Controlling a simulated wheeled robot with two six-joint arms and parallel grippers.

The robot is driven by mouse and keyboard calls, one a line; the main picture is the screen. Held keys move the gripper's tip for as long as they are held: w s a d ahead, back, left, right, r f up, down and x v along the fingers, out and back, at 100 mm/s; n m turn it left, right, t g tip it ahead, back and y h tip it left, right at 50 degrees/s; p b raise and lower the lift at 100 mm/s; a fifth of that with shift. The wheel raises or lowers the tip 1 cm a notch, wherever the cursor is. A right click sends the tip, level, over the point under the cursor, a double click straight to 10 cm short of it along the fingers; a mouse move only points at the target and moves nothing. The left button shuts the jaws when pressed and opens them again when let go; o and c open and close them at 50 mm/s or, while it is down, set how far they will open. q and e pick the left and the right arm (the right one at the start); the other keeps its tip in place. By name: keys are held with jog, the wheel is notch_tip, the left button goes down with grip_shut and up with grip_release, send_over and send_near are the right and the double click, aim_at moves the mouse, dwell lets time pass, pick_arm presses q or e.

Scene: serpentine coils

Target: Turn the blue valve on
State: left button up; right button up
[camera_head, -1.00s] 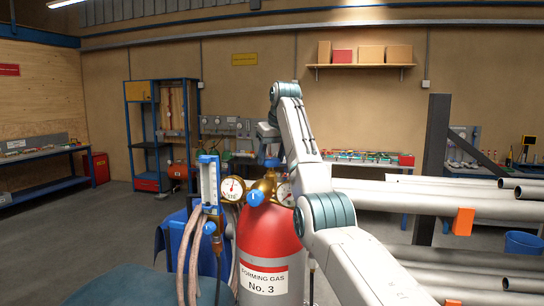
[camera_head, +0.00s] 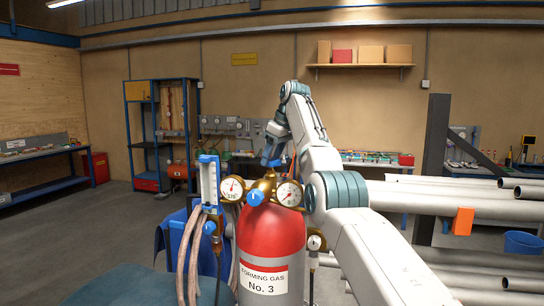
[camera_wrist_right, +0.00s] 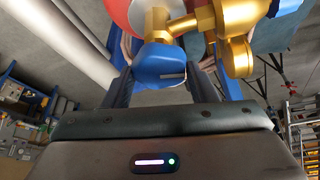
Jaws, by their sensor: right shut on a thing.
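The blue valve knob (camera_head: 271,158) is at the top of the red gas cylinder (camera_head: 270,235), above the brass regulator (camera_head: 264,183). In the right wrist view, a blue knob (camera_wrist_right: 160,63) on a brass stem sits between the two dark fingers. My right gripper (camera_wrist_right: 160,76) is shut on this blue knob. In the head view, my right gripper (camera_head: 273,148) is small and its fingers are hard to make out. A second blue knob (camera_head: 256,197) is on the front of the regulator. My left gripper is not in view.
Two round gauges, left (camera_head: 232,188) and right (camera_head: 289,193), flank the regulator. A flowmeter (camera_head: 209,183) with hoses stands at left. Steel pipes (camera_head: 450,197) on a rack lie close at the right of my right arm. Open floor is at the left.

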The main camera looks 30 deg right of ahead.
jog(key=shift+n+y, duration=0.3)
jog(key=shift+n, duration=0.6)
jog(key=o, duration=1)
jog(key=shift+d, duration=0.1)
